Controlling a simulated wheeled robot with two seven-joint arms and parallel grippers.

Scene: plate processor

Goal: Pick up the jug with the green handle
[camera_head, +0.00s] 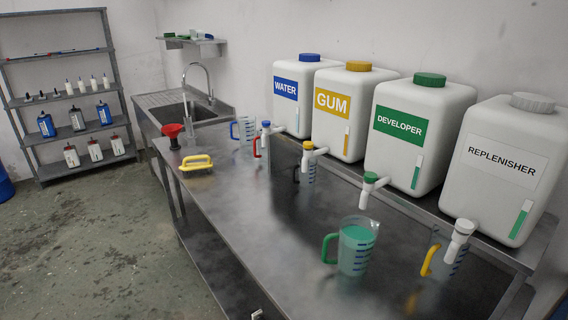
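The jug with the green handle (357,250) stands upright near the front right of the steel table (270,235). It is a clear measuring jug with blue markings, and its inside looks green near the top. Its green handle (328,248) points left. Nothing touches the jug, and it stands in front of the developer and replenisher tanks. Neither of my grippers can be made out in the head view. A small pale piece shows at the bottom edge, too little to identify.
Water (297,112), gum (349,125), developer (410,150) and replenisher tanks (497,190) with taps line the table's back. A yellow-handled jug (448,262) stands right of the green-handled one. Other jugs, a yellow-handled tool (196,162) and a red funnel (172,131) are farther back. The table's left front is clear.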

